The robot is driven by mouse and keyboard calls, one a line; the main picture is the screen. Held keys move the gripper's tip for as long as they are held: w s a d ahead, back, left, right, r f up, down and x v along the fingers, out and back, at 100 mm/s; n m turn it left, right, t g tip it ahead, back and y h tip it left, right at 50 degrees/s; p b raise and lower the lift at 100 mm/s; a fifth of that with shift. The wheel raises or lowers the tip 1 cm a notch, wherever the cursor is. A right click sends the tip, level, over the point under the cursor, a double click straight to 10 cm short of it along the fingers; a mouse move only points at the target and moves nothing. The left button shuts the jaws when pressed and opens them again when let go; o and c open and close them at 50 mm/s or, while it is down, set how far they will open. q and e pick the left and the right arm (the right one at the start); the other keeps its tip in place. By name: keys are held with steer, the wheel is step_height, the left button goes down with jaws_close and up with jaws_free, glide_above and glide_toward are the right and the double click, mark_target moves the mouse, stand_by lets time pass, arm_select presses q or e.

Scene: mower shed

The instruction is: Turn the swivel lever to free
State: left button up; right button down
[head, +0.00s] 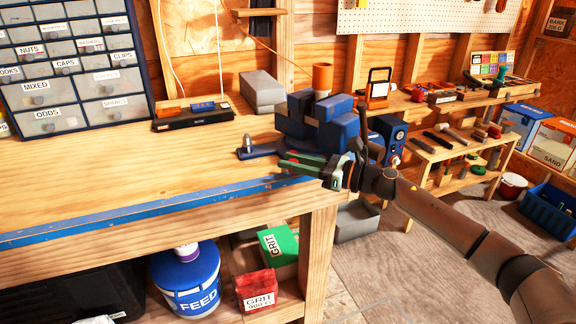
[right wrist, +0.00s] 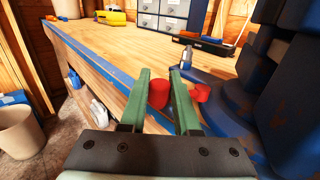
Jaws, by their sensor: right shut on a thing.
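A blue vise (head: 325,122) stands at the right end of the wooden bench, and its blue body fills the right side of the right wrist view (right wrist: 285,95). My right gripper (head: 292,160), with green fingers, is low at the vise's near side. In the right wrist view its fingers (right wrist: 160,90) are closed about a red grip, which I take for the swivel lever (right wrist: 158,94). A second red knob (right wrist: 202,93) shows just right of the fingers. My left gripper is not in view.
A metal clasp-like part on a blue foot (head: 247,149) is left of the gripper. The bench top (head: 130,185) is mostly clear, with a blue front edge. A drawer cabinet (head: 75,60) and a grey block (head: 262,92) stand behind. A feed bucket (head: 185,280) is below.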

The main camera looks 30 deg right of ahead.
steer(key=c, duration=0.7)
jaws_free()
steer(key=shift+o, duration=0.4)
steer(key=shift+s+d+f, duration=0.1)
steer(key=shift+s+d, duration=0.15)
steer(key=shift+s, duration=0.05)
steer(key=b+v, duration=0.2)
steer(key=v, duration=0.9)
steer(key=shift+s+d+b, duration=0.15)
steer(key=shift+s+b, duration=0.15)
steer(key=shift+b, duration=0.1)
